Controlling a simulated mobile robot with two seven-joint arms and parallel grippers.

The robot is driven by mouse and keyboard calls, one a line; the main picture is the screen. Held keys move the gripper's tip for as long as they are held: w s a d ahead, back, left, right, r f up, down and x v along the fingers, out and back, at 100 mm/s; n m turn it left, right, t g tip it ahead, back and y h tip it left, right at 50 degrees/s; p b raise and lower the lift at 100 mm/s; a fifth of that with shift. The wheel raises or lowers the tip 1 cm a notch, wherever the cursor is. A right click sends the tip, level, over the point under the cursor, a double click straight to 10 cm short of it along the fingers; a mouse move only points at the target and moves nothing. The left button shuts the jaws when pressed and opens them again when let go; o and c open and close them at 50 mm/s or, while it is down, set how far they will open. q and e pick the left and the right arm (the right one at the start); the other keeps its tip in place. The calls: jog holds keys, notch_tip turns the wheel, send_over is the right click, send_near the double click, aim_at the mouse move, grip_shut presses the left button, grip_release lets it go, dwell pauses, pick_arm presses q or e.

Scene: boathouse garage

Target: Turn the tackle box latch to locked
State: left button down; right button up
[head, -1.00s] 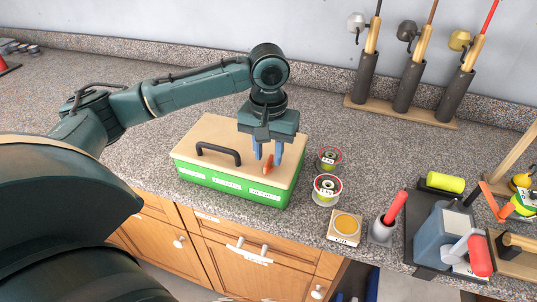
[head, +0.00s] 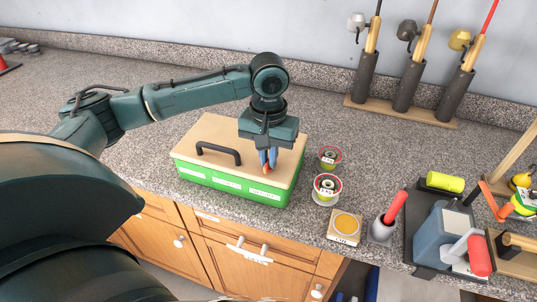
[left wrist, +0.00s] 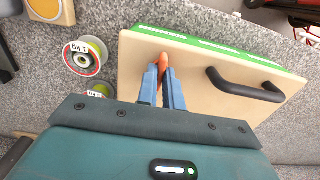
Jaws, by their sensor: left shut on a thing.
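The tackle box (head: 222,138) is green with a pale wooden lid and a black handle (head: 218,153); it stands on the speckled counter. An orange latch (head: 267,169) sits on the lid near its right end. My left gripper (head: 268,158) points down over the lid with its blue fingers shut on the latch. In the left wrist view the latch (left wrist: 164,63) shows between the two finger tips, its far end poking out past them. The lock markings cannot be made out. My right gripper is not in view.
Two line spools (head: 327,187) stand just right of the box. A small wooden block with a yellow disc (head: 345,227), a red-handled tool in a cup (head: 382,229) and a dark tray (head: 424,262) lie further right. Fishing rods in a rack (head: 405,95) stand behind. The counter left of the box is clear.

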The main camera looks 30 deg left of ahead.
pick_arm(q)
jog(key=shift+m, duration=0.4)
jog(key=m, duration=0.4)
jog(key=shift+m, duration=0.4)
jog(key=m, duration=1.2)
dwell(0.4)
jog(key=c, duration=1.5)
grip_release()
jog(key=shift+c, duration=0.2)
jog(key=shift+r, duration=0.15)
notch_tip(320, 180, up, 13)
